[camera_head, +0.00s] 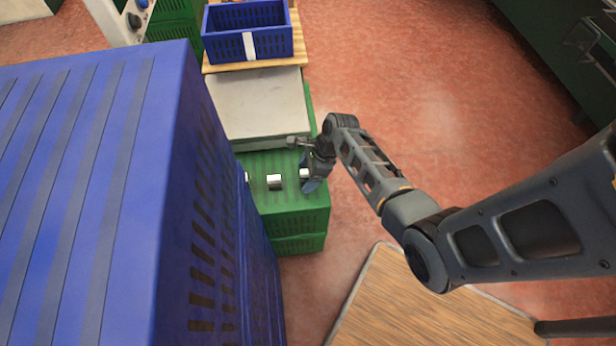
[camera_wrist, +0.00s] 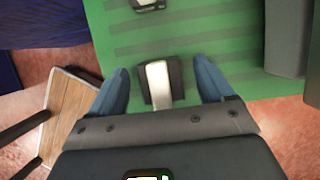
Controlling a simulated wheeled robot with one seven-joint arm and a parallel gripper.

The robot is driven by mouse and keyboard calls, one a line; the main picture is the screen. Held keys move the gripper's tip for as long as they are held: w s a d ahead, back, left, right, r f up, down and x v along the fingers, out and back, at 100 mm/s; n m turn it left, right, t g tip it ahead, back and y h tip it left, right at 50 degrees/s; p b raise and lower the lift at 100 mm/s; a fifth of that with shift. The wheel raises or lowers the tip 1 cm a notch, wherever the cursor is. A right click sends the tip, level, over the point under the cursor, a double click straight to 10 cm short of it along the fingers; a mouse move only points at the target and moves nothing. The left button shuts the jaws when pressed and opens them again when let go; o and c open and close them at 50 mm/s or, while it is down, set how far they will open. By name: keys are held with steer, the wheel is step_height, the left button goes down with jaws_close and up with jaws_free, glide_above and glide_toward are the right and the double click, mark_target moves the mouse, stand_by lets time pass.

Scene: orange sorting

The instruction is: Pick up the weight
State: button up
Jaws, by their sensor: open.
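Small weights with pale, shiny tops stand on a green crate (camera_head: 290,222). One weight (camera_head: 274,181) is in the open on its top. Another weight (camera_head: 304,173) is right at my gripper (camera_head: 306,168), which partly hides it in the head view. In the wrist view a dark block with a pale metal strip, a weight (camera_wrist: 157,72), lies between the two blue fingertips of my gripper (camera_wrist: 160,75). The fingers are spread wide, with a gap on both sides of it. A further weight (camera_wrist: 148,4) is cut off at the top edge.
A tall blue crate stack (camera_head: 165,190) stands close on the left and hides part of the green crate. Behind are a grey flat plate (camera_head: 255,100) and a blue basket (camera_head: 270,45) on a wooden board. Open red floor (camera_head: 430,110) lies to the right.

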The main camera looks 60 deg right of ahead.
steer(key=shift+w+a+f, duration=0.15)
steer(key=shift+f, duration=0.4)
steer(key=shift+c, duration=0.5)
steer(key=c, duration=1.4)
